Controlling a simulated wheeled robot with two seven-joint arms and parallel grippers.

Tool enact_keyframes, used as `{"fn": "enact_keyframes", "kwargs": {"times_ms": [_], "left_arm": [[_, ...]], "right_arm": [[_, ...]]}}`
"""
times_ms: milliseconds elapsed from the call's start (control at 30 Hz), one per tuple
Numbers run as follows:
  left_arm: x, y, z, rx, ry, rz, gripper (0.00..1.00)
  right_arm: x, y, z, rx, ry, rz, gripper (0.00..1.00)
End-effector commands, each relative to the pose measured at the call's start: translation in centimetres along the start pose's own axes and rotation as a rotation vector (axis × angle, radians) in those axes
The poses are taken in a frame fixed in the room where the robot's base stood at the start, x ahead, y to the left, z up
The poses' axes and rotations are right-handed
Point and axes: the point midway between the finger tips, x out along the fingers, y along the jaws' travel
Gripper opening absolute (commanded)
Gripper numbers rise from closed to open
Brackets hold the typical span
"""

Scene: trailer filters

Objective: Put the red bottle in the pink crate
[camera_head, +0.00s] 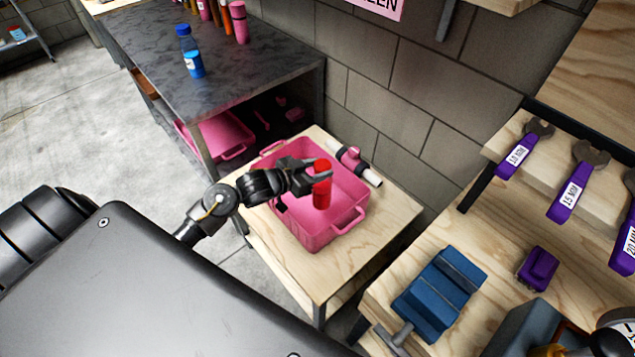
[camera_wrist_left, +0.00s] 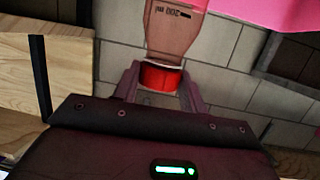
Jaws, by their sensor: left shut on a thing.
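The red bottle (camera_head: 321,190) is upright in my left gripper (camera_head: 318,174), over the pink crate (camera_head: 347,222). The gripper is shut on it near its red cap. In the left wrist view the bottle (camera_wrist_left: 174,35) shows a "200 ml" marking, and its red cap (camera_wrist_left: 160,78) is between the fingers of the left gripper (camera_wrist_left: 160,88). The crate stands on a small wooden table. I cannot tell whether the bottle touches the crate floor. My right gripper is not in view.
A pink and black tool (camera_head: 354,160) lies behind the crate. A blue bottle (camera_head: 190,52) and several other bottles stand on the dark bench (camera_head: 255,65). Another pink crate (camera_head: 225,137) is under it. A blue vise (camera_head: 440,293) and purple-handled wrenches (camera_head: 567,200) are at right.

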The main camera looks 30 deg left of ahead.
Motion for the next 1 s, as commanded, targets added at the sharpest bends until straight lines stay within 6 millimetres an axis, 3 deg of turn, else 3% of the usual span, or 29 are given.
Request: {"fn": "enact_keyframes", "kwargs": {"times_ms": [100, 333, 600, 1000], "left_arm": [[0.6, 0.0, 1.5, 0.0, 0.001, 0.001, 0.0], [0.9, 0.1, 2.2, 0.002, 0.003, 0.003, 0.0], [1.9, 0.2, 5.4, 0.002, 0.002, 0.004, 0.0], [2.1, 0.2, 5.8, 0.003, 0.003, 0.004, 0.0]], "right_arm": [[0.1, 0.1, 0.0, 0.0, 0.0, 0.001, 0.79], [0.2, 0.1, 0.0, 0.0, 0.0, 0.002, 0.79], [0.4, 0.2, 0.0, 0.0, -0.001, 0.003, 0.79], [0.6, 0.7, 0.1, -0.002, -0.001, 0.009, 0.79]]}}
